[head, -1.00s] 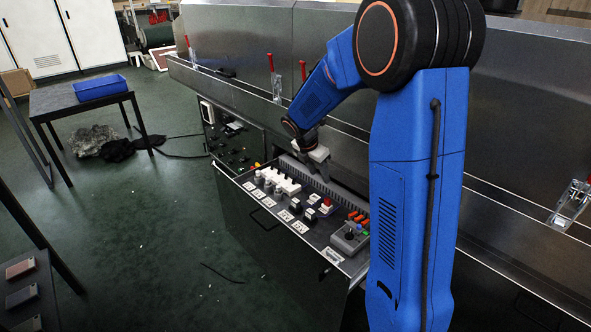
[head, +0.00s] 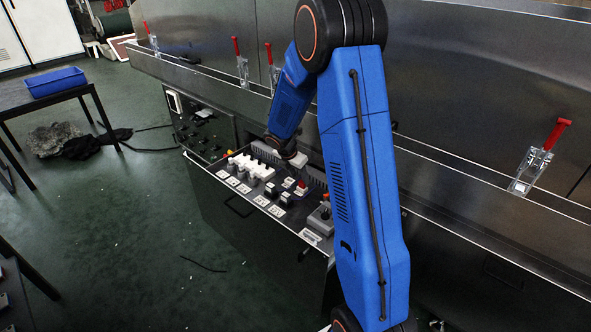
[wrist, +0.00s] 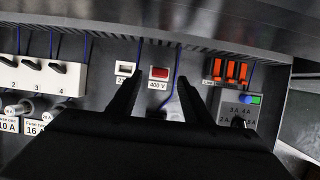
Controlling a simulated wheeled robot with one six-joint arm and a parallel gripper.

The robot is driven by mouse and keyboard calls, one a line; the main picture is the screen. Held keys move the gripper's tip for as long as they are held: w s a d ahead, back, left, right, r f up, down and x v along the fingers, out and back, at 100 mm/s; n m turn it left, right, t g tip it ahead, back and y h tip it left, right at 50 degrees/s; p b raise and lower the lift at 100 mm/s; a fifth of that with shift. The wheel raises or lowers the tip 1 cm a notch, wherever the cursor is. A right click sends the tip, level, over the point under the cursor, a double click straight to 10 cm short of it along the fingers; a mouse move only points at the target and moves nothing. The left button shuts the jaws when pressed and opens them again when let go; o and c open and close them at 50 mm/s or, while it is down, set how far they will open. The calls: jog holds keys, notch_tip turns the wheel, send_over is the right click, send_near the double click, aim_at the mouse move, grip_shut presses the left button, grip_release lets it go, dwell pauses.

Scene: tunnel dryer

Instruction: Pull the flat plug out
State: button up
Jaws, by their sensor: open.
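An open drawer panel (head: 240,203) holds sockets, switches and plugs. My gripper (wrist: 158,78) is open above the panel, its two black fingers on either side of a red 400 V socket (wrist: 159,73) in the wrist view. A pale rounded piece (wrist: 172,106) shows between the fingers, partly hidden by the gripper; I cannot tell whether it is the flat plug. A white socket labelled 23… (wrist: 124,69) lies by the left finger. In the head view my gripper's fingertips are largely hidden among the panel parts. I cannot single out the flat plug for certain.
A white block with black levers (wrist: 46,77) stands to the left, orange switches (wrist: 230,72) and a grey box with knobs (wrist: 240,108) to the right. The steel dryer wall with red-handled clamps (head: 540,155) rises behind.

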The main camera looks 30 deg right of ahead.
aim_at(302, 182)
jog(key=shift+x, duration=2.05)
grip_shut()
